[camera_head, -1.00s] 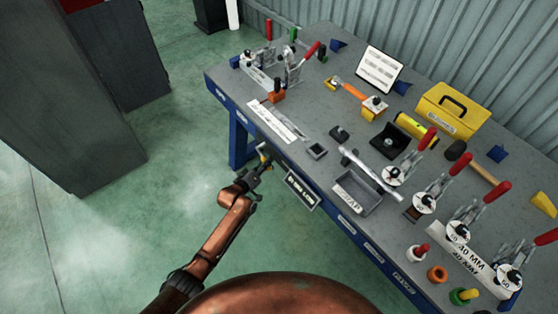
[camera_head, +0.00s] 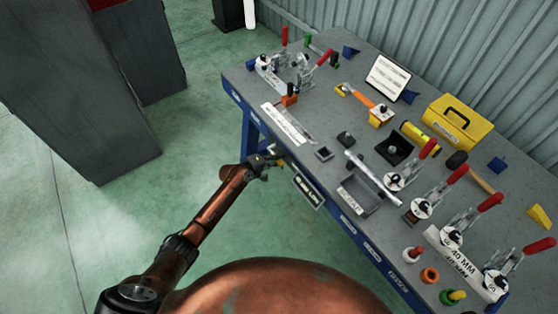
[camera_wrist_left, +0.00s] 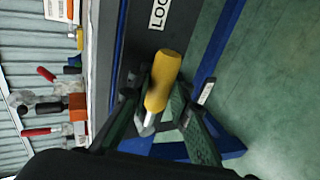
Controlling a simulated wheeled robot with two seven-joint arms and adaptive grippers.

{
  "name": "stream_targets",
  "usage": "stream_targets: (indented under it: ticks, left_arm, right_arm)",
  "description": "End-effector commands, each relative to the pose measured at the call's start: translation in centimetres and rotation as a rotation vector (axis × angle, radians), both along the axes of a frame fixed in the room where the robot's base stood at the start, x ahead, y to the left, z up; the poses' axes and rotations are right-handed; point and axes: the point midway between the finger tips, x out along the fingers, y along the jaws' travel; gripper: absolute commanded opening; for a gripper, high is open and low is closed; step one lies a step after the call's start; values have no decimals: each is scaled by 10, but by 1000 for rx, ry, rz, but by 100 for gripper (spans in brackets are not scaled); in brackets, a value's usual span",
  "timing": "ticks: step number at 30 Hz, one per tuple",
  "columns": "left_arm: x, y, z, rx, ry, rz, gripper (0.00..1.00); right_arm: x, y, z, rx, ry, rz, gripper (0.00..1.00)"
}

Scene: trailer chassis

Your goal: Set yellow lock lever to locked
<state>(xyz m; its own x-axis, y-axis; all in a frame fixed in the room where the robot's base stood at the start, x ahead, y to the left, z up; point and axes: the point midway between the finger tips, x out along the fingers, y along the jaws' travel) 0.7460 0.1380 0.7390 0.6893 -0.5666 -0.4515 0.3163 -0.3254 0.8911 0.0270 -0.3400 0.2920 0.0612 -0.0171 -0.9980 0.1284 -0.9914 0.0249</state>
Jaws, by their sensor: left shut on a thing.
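The yellow lock lever (camera_wrist_left: 163,80) shows large in the left wrist view, a yellow grip on a pale metal rod. My left gripper (camera_wrist_left: 157,92) is shut on it, with a dark finger on each side of the grip. In the head view, my left gripper (camera_head: 268,163) is at the table's front edge, and only a bit of the yellow lever (camera_head: 281,162) shows beside it. A white label (camera_wrist_left: 158,14) starting "LOC" is beyond the grip's tip; the rest of it is cut off. My right gripper is not in view.
The grey workbench (camera_head: 330,110) has a blue frame and carries red-handled clamps (camera_head: 321,68), a yellow toolbox (camera_head: 460,122) and a grey tray (camera_head: 360,195). A dark sign (camera_head: 308,189) hangs at its front edge, right of my left gripper. The green floor in front is clear.

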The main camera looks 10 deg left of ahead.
Motion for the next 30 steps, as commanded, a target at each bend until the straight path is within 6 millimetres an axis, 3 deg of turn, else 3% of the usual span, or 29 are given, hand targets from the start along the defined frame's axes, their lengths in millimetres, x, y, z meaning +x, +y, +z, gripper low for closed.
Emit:
stream_targets:
  ticks: [16, 17, 20, 30]
  left_arm:
    - [0, 3, 1, -16, 21, 2, 0]
    - [0, 3, 1, -16, 21, 2, 19]
    - [0, 2, 1, -16, 21, 2, 26]
    - [-2, 1, 2, -16, 19, -2, 26]
  right_arm:
    - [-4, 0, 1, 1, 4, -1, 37]
    - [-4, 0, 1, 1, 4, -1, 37]
    - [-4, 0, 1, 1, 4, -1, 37]
    - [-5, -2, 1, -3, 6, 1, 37]
